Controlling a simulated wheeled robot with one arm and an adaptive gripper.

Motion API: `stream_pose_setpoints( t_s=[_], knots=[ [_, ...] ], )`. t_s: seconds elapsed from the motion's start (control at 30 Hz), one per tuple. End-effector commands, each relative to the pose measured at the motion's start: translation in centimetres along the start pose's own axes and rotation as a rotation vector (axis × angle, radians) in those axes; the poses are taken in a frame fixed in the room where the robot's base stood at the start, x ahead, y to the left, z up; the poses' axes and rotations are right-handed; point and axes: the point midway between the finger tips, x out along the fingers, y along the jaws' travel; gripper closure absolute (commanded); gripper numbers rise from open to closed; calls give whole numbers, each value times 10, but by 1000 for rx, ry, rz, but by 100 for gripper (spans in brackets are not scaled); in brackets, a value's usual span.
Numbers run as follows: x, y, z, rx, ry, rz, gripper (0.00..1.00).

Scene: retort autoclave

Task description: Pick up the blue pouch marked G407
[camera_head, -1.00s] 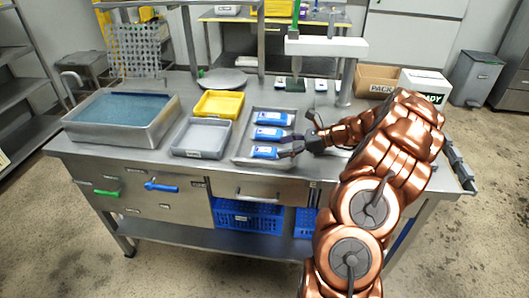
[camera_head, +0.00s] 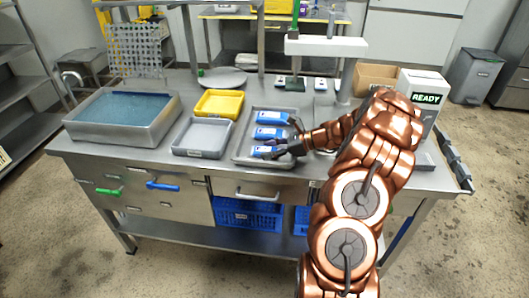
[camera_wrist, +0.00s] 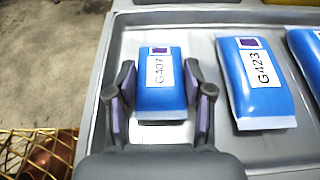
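The blue pouch marked G407 (camera_wrist: 160,80) lies flat in a grey metal tray (camera_head: 241,150), its white label readable in the wrist view. In the head view this pouch (camera_head: 262,151) is the nearest of three in the tray. My gripper (camera_wrist: 161,108) is open, with one finger on each side of the pouch's near part and narrow gaps showing on both sides. In the head view my gripper (camera_head: 281,149) is at the pouch's right end and hides part of it. Finger height relative to the pouch is hard to tell.
The blue pouch marked G423 (camera_wrist: 255,80) lies to the right in the wrist view, with a third blue pouch (camera_wrist: 308,48) beyond it. A grey tray (camera_head: 201,153), a yellow tray (camera_head: 219,103) and a water basin (camera_head: 123,130) stand left. A READY box (camera_head: 425,98) stands right.

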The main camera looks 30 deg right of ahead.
Motion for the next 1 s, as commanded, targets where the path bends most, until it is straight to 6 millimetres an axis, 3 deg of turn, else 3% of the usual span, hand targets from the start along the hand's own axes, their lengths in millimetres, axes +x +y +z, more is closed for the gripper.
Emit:
stream_pose_setpoints(
  t_s=[0.23,0.57,1.0],
  knots=[
    [0,0,0,0,0,0,83],
    [-1,0,2,-1,0,0,84],
    [-13,7,34,1,-2,0,84]
  ],
)
